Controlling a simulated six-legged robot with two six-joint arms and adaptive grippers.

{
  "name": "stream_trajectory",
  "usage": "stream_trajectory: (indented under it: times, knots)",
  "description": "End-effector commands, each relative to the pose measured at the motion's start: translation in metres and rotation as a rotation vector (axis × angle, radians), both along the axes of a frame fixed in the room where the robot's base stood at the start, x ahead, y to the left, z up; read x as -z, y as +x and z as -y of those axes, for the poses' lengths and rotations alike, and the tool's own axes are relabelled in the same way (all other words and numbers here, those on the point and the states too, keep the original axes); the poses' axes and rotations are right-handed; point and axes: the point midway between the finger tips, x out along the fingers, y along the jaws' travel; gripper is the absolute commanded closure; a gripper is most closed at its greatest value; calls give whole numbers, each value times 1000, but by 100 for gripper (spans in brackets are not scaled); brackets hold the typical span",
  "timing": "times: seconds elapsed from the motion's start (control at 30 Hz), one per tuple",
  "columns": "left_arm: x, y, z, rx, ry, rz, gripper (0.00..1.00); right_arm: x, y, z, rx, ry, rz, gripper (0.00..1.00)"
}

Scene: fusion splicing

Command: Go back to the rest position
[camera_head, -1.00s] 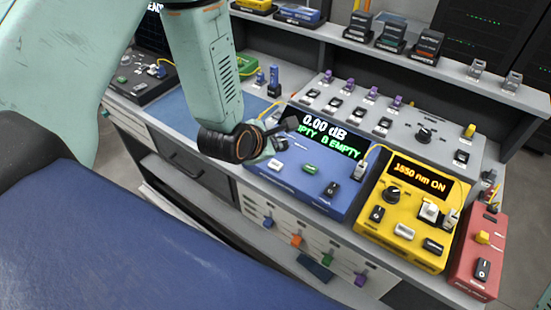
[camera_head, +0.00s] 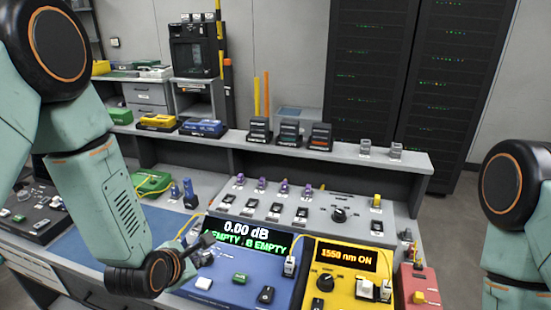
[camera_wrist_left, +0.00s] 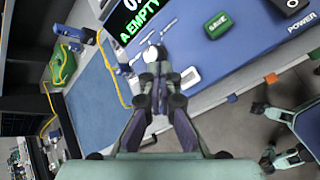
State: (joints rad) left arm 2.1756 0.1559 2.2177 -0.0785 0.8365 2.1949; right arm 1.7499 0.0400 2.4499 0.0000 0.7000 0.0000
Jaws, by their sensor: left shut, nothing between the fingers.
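My left gripper (camera_head: 205,243) is in front of the blue power meter (camera_head: 236,290), near the left part of its screen, which reads 0.00 dB and EMPTY. The left wrist view shows its two fingers (camera_wrist_left: 155,62) closed together and empty, with the blue meter (camera_wrist_left: 195,45) behind them. I cannot tell whether the fingertips touch the meter. My right arm (camera_head: 512,215) shows at the right edge of the head view; its gripper is out of the frame.
A yellow light source (camera_head: 345,285) reading 1550 nm ON and a red box (camera_head: 417,285) stand right of the meter. A grey panel (camera_head: 310,205) with purple connectors is behind. A blue mat (camera_head: 165,228) and green case (camera_head: 150,183) are to the left. A yellow cable (camera_head: 192,224) runs near my left gripper.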

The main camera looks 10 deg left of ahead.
Motion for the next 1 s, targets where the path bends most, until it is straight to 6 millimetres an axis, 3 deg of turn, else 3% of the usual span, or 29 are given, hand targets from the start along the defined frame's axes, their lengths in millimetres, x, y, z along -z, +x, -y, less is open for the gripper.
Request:
stream_trajectory:
  times: [0.17, 0.47, 0.77, 0.87, 1.0]
  knots:
    - [2, -2, 0, 181, 184, -5, 100, 0, 0, 0, 0, 0, 0, 60]
    - [22, -31, 3, 639, 597, -69, 100, 4, 0, 0, 0, 0, 0, 60]
    - [86, -93, 8, 1184, 927, -181, 100, 27, 0, 0, 0, 0, 0, 60]
    - [113, -122, 10, 1394, 1008, -216, 100, 39, 0, 0, 0, 0, 0, 60]
    - [161, -177, 12, 1718, 1071, -262, 100, 62, 0, 0, 0, 0, 0, 60]
